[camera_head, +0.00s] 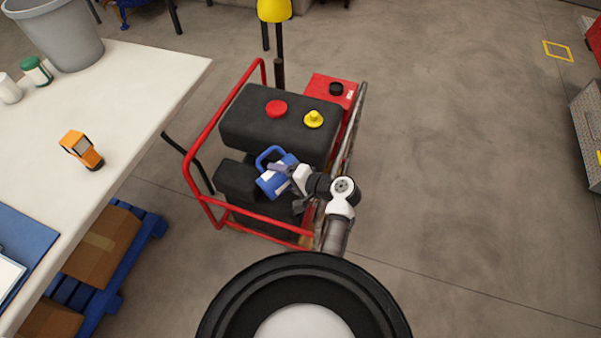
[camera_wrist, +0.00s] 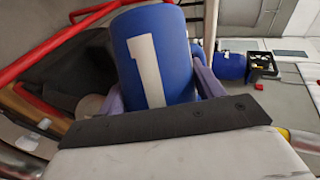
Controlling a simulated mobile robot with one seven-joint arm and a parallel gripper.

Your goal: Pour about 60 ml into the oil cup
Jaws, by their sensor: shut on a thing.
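A blue jug (camera_head: 267,183) with a handle and a pale label is held over the near side of the pump unit. My gripper (camera_head: 286,178) is shut on it. In the wrist view the blue jug (camera_wrist: 172,45) fills the middle, with a white stripe on its side and a purple finger on each side of it. It looks somewhat tilted in the head view; its mouth and any liquid are not clear. A yellow funnel-shaped fitting (camera_head: 313,119) and a red cap (camera_head: 276,108) sit on the black tank. I cannot tell which part is the oil cup.
The red tube frame (camera_head: 190,170) surrounds the black tank (camera_head: 245,118). A red box (camera_head: 322,87) with a black cap stands behind it. On the left, a white table (camera_head: 135,85) holds an orange handheld device (camera_head: 82,149) and a grey bin (camera_head: 60,35).

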